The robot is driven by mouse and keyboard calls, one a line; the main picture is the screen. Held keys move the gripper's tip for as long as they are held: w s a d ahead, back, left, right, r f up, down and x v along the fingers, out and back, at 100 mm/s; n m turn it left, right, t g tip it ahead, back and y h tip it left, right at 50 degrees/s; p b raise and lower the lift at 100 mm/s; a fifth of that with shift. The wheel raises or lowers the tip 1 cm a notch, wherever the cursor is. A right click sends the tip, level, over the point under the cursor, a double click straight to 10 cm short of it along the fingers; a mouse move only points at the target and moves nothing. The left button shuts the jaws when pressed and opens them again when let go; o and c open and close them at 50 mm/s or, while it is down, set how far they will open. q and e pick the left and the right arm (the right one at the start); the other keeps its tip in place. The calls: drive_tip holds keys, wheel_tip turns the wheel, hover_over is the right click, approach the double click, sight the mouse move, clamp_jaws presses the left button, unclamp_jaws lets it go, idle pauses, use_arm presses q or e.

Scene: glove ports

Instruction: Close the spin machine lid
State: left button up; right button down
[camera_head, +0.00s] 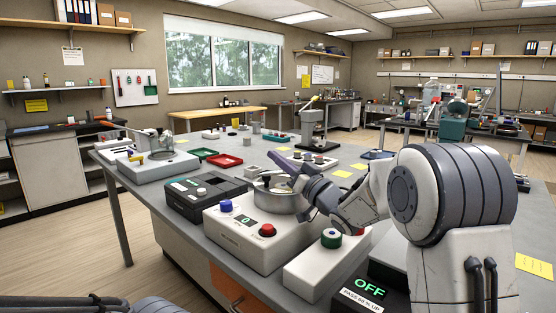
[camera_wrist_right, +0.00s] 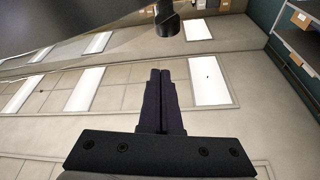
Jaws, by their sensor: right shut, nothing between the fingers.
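The spin machine (camera_head: 245,238) is a white box on the near part of the bench, with a blue knob, a red button and a display reading 0. Its round metal bowl (camera_head: 279,203) is partly hidden behind my right gripper (camera_head: 273,157). The right gripper is shut and empty, its fingers pointing up and left above the bowl. In the right wrist view the shut fingers (camera_wrist_right: 161,76) point at the ceiling. A smooth grey panel with a dark round knob (camera_wrist_right: 167,22), possibly the lid, shows beyond the fingertips. I cannot tell the lid's angle. My left gripper is out of view.
A dark box (camera_head: 205,197) stands left of the machine. A white box with a green-topped knob (camera_head: 332,238) and a dark unit reading OFF (camera_head: 372,288) stand to its right. Red (camera_head: 225,160) and green (camera_head: 199,154) trays and a stand (camera_head: 313,128) lie behind.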

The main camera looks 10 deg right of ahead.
wheel_tip(320, 180, up, 4)
drive_tip(key=p, duration=0.3)
drive_tip(key=d+b+v, duration=0.1)
drive_tip(key=b+v, duration=0.1)
drive_tip(key=v, duration=0.8)
drive_tip(key=s+a+f+g+h+p, duration=0.2)
drive_tip(key=a+p, duration=0.1)
drive_tip(key=s+a+f+g+h+p, duration=0.1)
drive_tip(key=s+a+g+h+p, duration=0.1)
drive_tip(key=a+h+p, duration=0.1)
drive_tip(key=s+a+f+g+h+p, duration=0.2)
drive_tip(key=a+h, duration=0.1)
drive_tip(key=a, duration=0.1)
drive_tip(key=shift+s+f+m+g+p, duration=0.2)
drive_tip(key=shift+f+m+g+p, duration=0.1)
drive_tip(key=shift+f+m+p, duration=0.1)
drive_tip(key=s+f+n+g+h+p, duration=0.1)
drive_tip(key=s+g, duration=0.4)
drive_tip(key=s, duration=0.9)
drive_tip(key=s+a+f+n+g+h+p, duration=0.1)
drive_tip(key=s+g, duration=0.5)
drive_tip(key=s, duration=0.9)
wheel_tip(320, 180, down, 3)
drive_tip(key=n+h+p, duration=0.1)
drive_tip(key=n+p, duration=0.1)
drive_tip(key=p, duration=0.1)
drive_tip(key=shift+s+a+p, duration=0.3)
drive_tip(key=shift+s+p, duration=0.05)
drive_tip(key=shift+p, duration=0.05)
